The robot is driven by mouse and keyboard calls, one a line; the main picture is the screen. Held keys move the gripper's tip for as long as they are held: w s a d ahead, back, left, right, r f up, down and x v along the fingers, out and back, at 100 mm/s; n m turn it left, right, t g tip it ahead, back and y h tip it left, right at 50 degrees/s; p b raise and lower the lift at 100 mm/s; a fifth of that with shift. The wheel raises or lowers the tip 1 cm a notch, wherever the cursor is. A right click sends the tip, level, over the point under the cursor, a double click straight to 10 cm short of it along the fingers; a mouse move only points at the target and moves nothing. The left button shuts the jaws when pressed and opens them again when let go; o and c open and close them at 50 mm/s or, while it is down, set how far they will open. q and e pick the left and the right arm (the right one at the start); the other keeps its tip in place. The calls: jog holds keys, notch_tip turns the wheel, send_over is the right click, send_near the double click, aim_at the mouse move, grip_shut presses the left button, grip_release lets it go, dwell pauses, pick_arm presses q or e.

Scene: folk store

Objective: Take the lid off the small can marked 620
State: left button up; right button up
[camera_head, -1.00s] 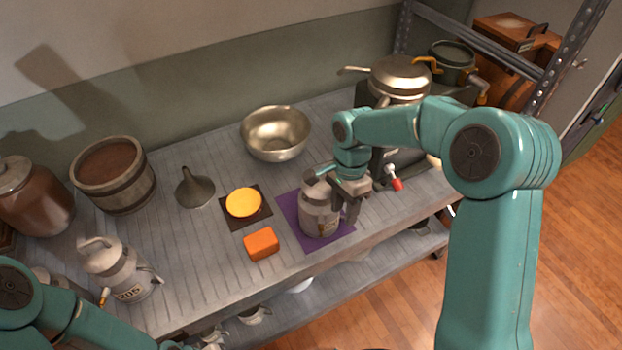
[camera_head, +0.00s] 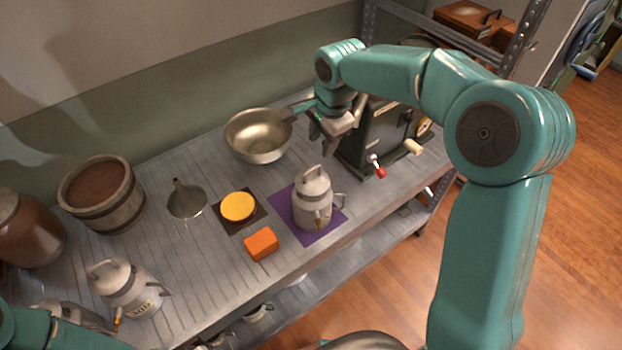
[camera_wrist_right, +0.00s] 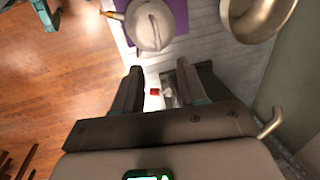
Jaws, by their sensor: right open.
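A small pale grey can (camera_head: 313,205) stands upright on a purple mat (camera_head: 283,208). Its domed lid with a handle (camera_head: 312,178) sits on top. Its marking is too small to read. The can also shows at the top of the right wrist view (camera_wrist_right: 150,28). My right gripper (camera_head: 326,135) is open and empty, above and behind the can, between the bowl and the dark machine. Its spread fingers (camera_wrist_right: 155,82) show in the right wrist view with nothing between them. My left arm shows at the lower left; its gripper is out of view.
A metal bowl (camera_head: 257,140) and a dark machine with a red-tipped handle (camera_head: 385,135) stand behind. An orange block (camera_head: 261,244), a yellow disc (camera_head: 238,206) on a dark mat, a funnel (camera_head: 186,203), another can (camera_head: 125,288) and a wooden tub (camera_head: 102,195) stand left.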

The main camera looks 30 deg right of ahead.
aim_at(317, 167)
jog(key=f, duration=0.3)
jog(key=w+f+p, duration=0.1)
jog(key=f, duration=0.2)
jog(key=f+p, duration=0.1)
jog(key=f, duration=0.2)
jog(key=shift+w+a, duration=0.15)
jog(key=shift+a, duration=0.05)
jog(key=shift+w+f, duration=0.1)
jog(key=shift+f, duration=0.2)
grip_shut()
